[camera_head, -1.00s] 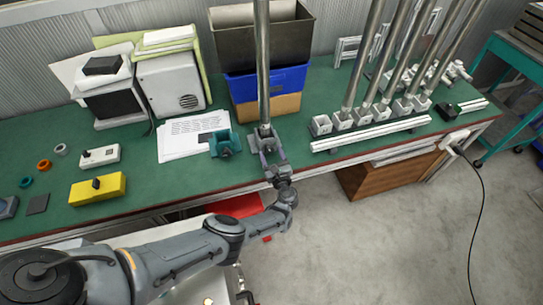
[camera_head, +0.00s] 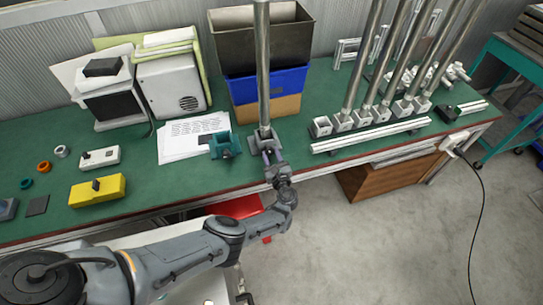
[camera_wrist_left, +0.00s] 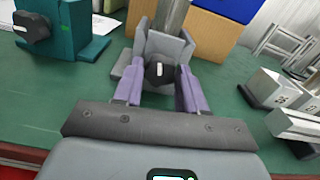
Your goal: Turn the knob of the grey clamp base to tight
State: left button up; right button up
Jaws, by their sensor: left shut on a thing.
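The grey clamp base (camera_head: 258,143) stands near the bench's front edge and holds a tall metal pole (camera_head: 263,70) upright. My left gripper (camera_head: 267,156) reaches it from the front. In the left wrist view the clamp base (camera_wrist_left: 168,47) faces me, with its black knob (camera_wrist_left: 158,74) between the two purple fingers of the left gripper (camera_wrist_left: 157,84). The fingers are shut on the knob, whose white mark is roughly upright. In the head view the gripper hides the knob. My right gripper is not in view.
A teal clamp (camera_head: 225,145) with a black knob stands just left of the clamp base. Several clamp bases with poles and a white rail (camera_head: 370,136) stand on the right. Stacked bins (camera_head: 268,85) are behind. A yellow box (camera_head: 97,190) lies far left.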

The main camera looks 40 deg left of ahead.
pick_arm(q)
jog(key=shift+r, duration=0.1)
jog(key=m+p, duration=0.1)
jog(key=m, duration=0.2)
jog(key=shift+w+m+p, duration=0.1)
jog(key=shift+m+p, duration=0.25)
jog(key=shift+m, duration=1.35)
jog(key=o, duration=1.1)
jog(key=shift+c, duration=0.2)
jog(key=shift+d, duration=0.15)
